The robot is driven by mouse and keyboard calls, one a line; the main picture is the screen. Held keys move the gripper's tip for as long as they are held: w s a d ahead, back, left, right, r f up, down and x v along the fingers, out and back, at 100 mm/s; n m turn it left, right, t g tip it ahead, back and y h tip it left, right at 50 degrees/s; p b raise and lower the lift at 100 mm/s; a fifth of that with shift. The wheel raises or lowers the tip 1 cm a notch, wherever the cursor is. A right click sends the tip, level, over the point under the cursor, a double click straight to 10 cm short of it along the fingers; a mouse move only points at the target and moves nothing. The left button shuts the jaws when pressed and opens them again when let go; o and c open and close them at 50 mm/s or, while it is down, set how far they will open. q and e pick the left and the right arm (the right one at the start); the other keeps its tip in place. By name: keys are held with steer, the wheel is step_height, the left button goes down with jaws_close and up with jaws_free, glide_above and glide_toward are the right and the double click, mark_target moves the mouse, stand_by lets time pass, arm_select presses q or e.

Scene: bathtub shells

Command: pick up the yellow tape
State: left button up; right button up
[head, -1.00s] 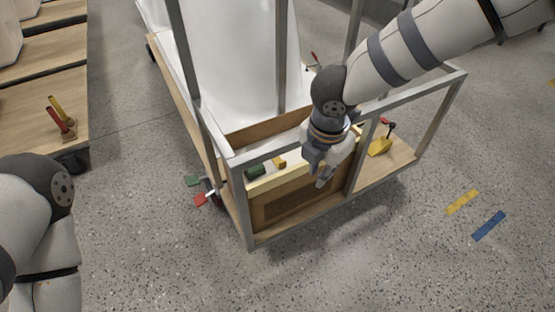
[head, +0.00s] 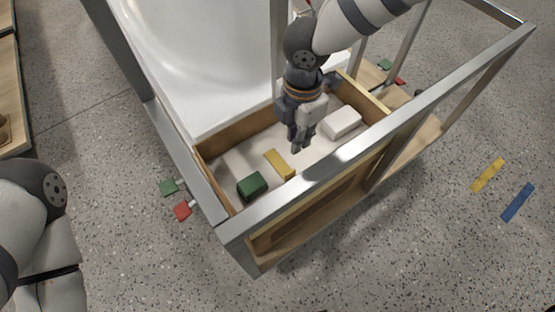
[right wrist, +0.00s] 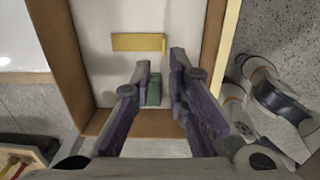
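A flat yellow strip, seemingly the yellow tape (head: 279,164), lies on the pale floor of an open wooden box inside the metal frame. It also shows in the right wrist view (right wrist: 138,42), toward the top. My right gripper (head: 299,146) points down over the box, to the right of the strip in the head view. In the right wrist view its fingers (right wrist: 160,60) are apart with nothing held between them. A green block (head: 252,185) lies beside the strip, partly behind a finger in the wrist view (right wrist: 153,92). My left gripper is out of view.
A white block (head: 342,122) lies in the wooden box (head: 222,141), right of my gripper. A grey metal rail (head: 330,161) crosses the near side. The white tub shell (head: 200,60) stands behind. Yellow (head: 488,175) and blue (head: 518,202) strips lie on the clear floor at right.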

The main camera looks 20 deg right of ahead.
steer(key=b, duration=0.2)
glide_toward(292, 171)
steer(key=f, duration=0.5)
steer(key=shift+w+d+f, duration=0.1)
steer(key=shift+w+d, duration=0.1)
steer(key=shift+d, duration=0.05)
steer(key=f, duration=0.2)
steer(key=f+b, duration=0.1)
steer(key=f, duration=0.2)
steer(key=shift+s+a, duration=0.15)
steer(key=shift+a, duration=0.05)
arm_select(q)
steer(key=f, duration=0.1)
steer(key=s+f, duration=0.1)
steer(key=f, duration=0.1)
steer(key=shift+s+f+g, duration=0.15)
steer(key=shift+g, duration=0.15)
arm_select(e)
jaws_close()
